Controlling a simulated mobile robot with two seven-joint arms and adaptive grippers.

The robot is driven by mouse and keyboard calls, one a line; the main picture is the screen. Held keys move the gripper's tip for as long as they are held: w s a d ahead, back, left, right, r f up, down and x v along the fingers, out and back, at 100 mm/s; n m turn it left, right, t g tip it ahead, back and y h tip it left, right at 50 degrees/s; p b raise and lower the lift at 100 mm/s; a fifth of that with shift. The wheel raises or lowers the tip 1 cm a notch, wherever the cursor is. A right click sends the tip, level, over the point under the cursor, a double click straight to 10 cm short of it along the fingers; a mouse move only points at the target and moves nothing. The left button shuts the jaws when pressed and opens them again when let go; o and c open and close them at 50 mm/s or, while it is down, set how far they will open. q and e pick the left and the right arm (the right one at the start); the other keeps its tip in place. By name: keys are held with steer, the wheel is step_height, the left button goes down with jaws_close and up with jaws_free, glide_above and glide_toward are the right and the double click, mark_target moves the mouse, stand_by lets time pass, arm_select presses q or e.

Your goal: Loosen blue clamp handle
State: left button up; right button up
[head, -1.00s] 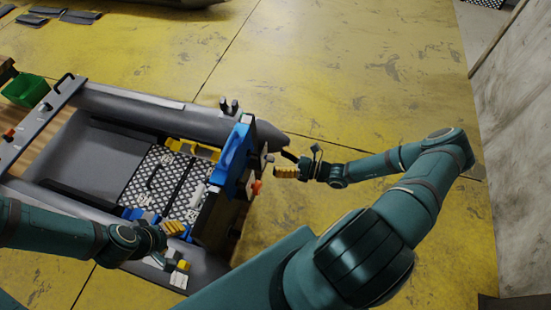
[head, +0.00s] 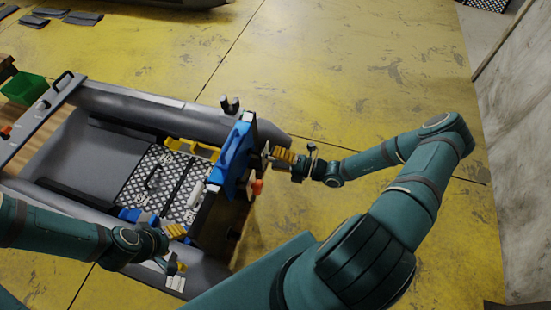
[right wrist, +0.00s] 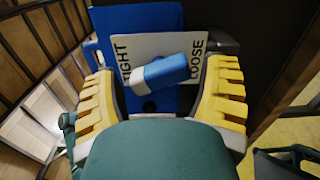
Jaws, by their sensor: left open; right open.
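The blue clamp handle (right wrist: 168,70) shows in the right wrist view, a short blue bar with a pale end, slightly tilted. Behind it is a white plate (right wrist: 150,48) with "LOOSE" on its right and partly hidden letters ending in "GHT" on its left. My right gripper (head: 274,155) is open at the boat's end, beside the blue bracket (head: 236,150). Its yellow fingers (right wrist: 162,95) stand on either side of the handle; I cannot tell if they touch it. My left gripper (head: 180,232) is open over the boat's near side, away from the handle.
The grey inflatable boat (head: 150,110) holds a checkered floor panel (head: 158,178). An orange knob (head: 257,187) is just below my right gripper. A green bin (head: 24,89) stands at the far left. The yellow floor right of the boat is clear.

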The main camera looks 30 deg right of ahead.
steer(key=m, duration=1.5)
jaws_close()
